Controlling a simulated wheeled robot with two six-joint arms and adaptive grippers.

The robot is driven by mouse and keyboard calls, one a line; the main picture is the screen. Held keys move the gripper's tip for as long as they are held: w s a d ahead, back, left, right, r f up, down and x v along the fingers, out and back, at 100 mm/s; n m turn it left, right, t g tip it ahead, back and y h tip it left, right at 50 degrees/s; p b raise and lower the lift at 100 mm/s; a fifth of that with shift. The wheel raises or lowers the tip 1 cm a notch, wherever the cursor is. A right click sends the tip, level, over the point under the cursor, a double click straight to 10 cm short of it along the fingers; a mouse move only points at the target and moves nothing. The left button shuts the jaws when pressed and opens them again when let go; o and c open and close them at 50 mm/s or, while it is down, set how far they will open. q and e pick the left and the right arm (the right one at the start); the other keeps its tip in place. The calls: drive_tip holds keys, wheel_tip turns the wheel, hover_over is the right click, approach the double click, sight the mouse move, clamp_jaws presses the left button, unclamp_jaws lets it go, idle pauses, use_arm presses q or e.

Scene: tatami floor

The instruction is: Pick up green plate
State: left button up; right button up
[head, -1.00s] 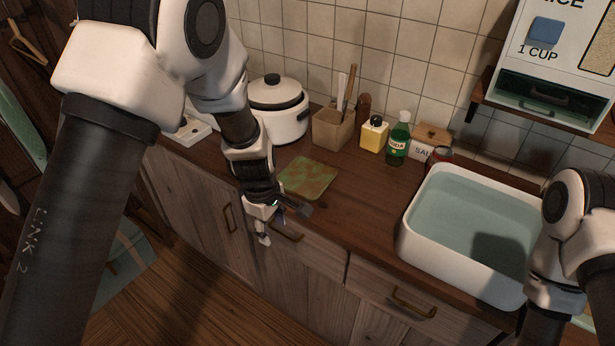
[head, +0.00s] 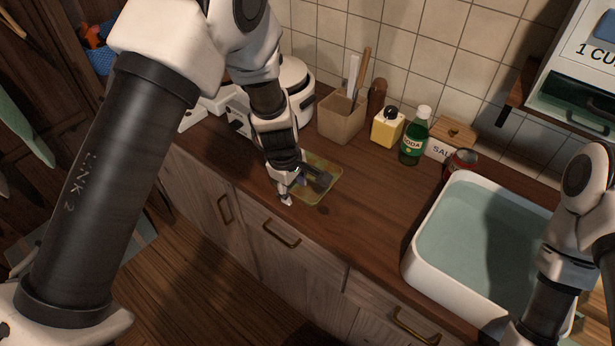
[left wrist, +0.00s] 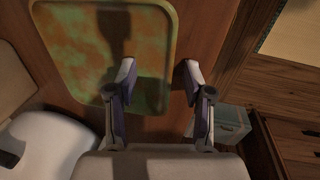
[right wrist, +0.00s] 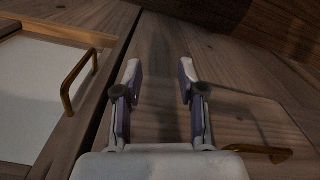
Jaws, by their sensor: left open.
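The green plate (head: 323,188) is square with rounded corners and has orange-brown blotches. It lies flat on the wooden counter, and my left arm hides part of it in the head view. In the left wrist view the plate (left wrist: 75,45) fills the upper left. My left gripper (head: 306,190) is open and empty above the plate's near side. In the left wrist view, one finger of the left gripper (left wrist: 158,72) is over the plate and the other is past its right edge, over bare counter. My right gripper (right wrist: 160,72) is open and empty in front of wooden cabinet fronts.
A white rice cooker (head: 294,78) stands behind my left arm. A utensil holder (head: 341,118), yellow bottle (head: 387,128), green soda bottle (head: 414,138) and salt box (head: 452,138) line the wall. A white basin (head: 421,262) stands at right. The counter between plate and basin is clear.

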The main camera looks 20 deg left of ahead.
use_arm(q)
drive_tip(key=shift+w+f, duration=0.1)
drive_tip(key=shift+f, duration=0.1)
drive_tip(key=shift+s+r, duration=0.15)
drive_tip(key=shift+s, duration=0.05)
drive_tip(key=shift+c, duration=0.8)
clamp_jaws()
